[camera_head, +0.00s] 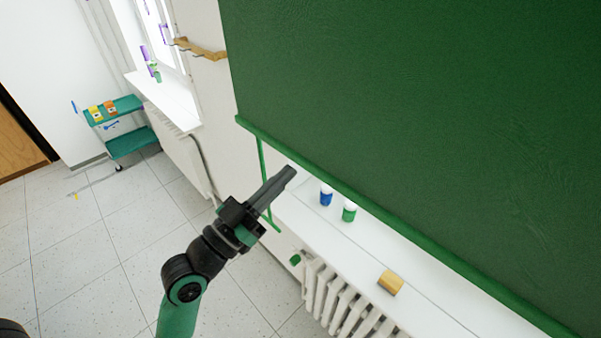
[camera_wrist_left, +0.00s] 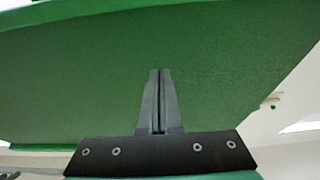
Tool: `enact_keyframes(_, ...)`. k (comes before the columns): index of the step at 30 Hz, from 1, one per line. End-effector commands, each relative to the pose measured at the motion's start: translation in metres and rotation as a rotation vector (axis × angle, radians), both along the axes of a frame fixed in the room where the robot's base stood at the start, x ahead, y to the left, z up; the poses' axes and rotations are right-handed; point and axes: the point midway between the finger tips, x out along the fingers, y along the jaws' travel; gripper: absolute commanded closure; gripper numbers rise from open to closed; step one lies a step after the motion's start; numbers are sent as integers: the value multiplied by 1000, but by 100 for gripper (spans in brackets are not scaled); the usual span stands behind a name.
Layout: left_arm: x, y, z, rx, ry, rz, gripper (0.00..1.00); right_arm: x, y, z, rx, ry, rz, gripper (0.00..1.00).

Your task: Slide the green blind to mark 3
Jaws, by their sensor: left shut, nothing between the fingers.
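The green blind (camera_head: 420,110) hangs down over the window and fills the upper right of the head view. Its green bottom bar (camera_head: 375,208) runs slanting above the white sill. A thin green strip (camera_head: 264,180) hangs below the bar's left end. My left gripper (camera_head: 291,171) is shut and empty, and in the head view its tips appear just below the bar. In the left wrist view the shut fingers (camera_wrist_left: 159,72) stand against the green blind (camera_wrist_left: 80,90); I cannot tell if they touch it. I see no mark 3. My right gripper is not in view.
A blue jar (camera_head: 326,195), a green jar (camera_head: 349,212) and a wooden block (camera_head: 391,283) stand on the white sill (camera_head: 430,275). A white radiator (camera_head: 335,300) is below it. A green cart (camera_head: 125,142) stands at the far left. The tiled floor between is mostly clear.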

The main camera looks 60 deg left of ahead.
Motion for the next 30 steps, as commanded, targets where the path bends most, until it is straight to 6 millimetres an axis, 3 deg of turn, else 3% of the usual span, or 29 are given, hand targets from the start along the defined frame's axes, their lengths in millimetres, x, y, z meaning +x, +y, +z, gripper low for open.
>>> enact_keyframes(5, 17, 4, 1, 3, -10, 1, 100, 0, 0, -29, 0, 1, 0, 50)
enact_keyframes(8, 38, 9, 18, -3, -3, 0, 100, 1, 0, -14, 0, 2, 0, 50)
enact_keyframes(16, 90, 21, 32, -5, 1, 1, 100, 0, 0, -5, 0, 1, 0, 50)
enact_keyframes(18, 88, 21, 10, -7, 9, 2, 100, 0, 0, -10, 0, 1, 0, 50)
enact_keyframes(21, 88, 21, -4, -7, 12, 1, 100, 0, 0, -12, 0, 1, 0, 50)
enact_keyframes(30, 88, 21, -12, -7, 10, 1, 100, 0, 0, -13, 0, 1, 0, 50)
